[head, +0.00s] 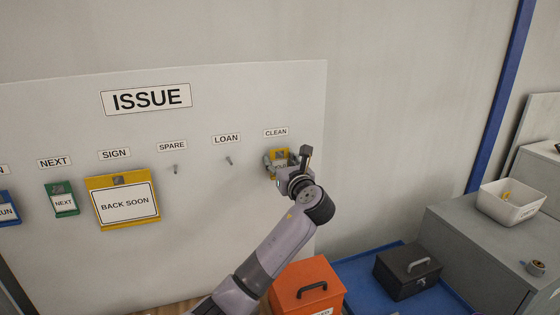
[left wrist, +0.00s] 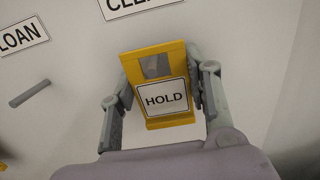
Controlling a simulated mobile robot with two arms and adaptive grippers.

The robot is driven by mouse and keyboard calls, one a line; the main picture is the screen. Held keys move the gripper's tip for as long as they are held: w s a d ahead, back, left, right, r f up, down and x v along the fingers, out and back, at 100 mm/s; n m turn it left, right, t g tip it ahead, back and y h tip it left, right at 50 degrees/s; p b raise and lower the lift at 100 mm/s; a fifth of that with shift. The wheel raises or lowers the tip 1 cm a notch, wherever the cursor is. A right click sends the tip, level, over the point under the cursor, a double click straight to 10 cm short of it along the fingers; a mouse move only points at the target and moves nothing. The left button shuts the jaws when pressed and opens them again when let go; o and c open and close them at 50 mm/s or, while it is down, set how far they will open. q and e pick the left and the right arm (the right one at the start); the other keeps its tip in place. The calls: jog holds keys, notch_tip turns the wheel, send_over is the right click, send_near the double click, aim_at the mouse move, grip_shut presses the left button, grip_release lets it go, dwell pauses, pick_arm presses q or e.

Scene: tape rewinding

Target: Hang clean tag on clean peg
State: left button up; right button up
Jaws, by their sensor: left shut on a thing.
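My left gripper (head: 280,163) is shut on a yellow tag (head: 281,153) just below the CLEAN label (head: 276,132) on the white board. In the left wrist view the tag (left wrist: 160,60) carries a white plate reading HOLD and has a grey patch near its top. The fingers of my left gripper (left wrist: 164,88) hold the tag by its two side edges, and it faces the camera slightly tilted. My right gripper is not in view.
The ISSUE board (head: 230,95) has bare pegs under SPARE (head: 175,168) and LOAN (head: 229,161). A yellow BACK SOON tag (head: 124,202) and a green NEXT tag (head: 63,199) hang further left. An orange box (head: 305,288), black box (head: 407,270) and white bin (head: 510,203) stand lower right.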

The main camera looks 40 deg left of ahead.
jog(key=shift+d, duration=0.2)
pick_arm(q)
jog(key=o, duration=0.7)
jog(key=shift+a, duration=0.1)
jog(key=shift+c, duration=0.2)
jog(key=shift+o, duration=1.4)
jog(key=shift+a+f, duration=0.1)
jog(key=v, duration=1.2)
